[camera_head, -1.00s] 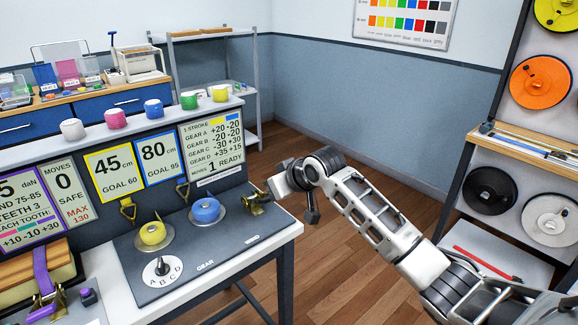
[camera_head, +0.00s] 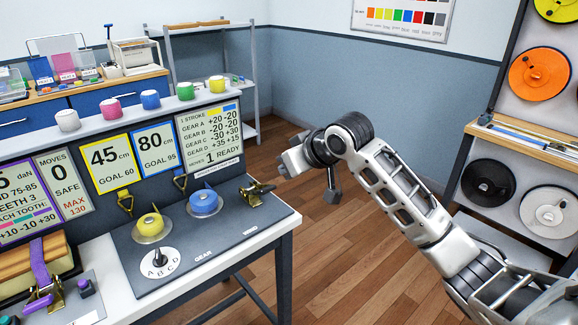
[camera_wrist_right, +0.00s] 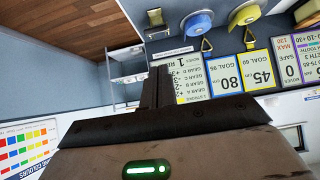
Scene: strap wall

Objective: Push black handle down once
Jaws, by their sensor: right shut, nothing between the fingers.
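A brass ratchet fitting (camera_head: 258,190) with a short dark lever sits at the right end of the grey bench panel; I take this lever as the black handle. The fitting also shows near the top of the right wrist view (camera_wrist_right: 155,17). My right gripper (camera_head: 284,171) is right of and slightly above the fitting, apart from it in the head view. In the wrist view its dark fingers (camera_wrist_right: 161,70) are shut and empty, pointing toward the fitting. The lever's exact angle is too small to tell. My left gripper is not in view.
Yellow (camera_head: 150,225) and blue (camera_head: 204,202) knobs and a lettered gear dial (camera_head: 158,262) stand on the panel. A sign board (camera_head: 209,137) rises behind. A purple strap with a brass buckle (camera_head: 42,300) is at left. Open floor lies right of the bench.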

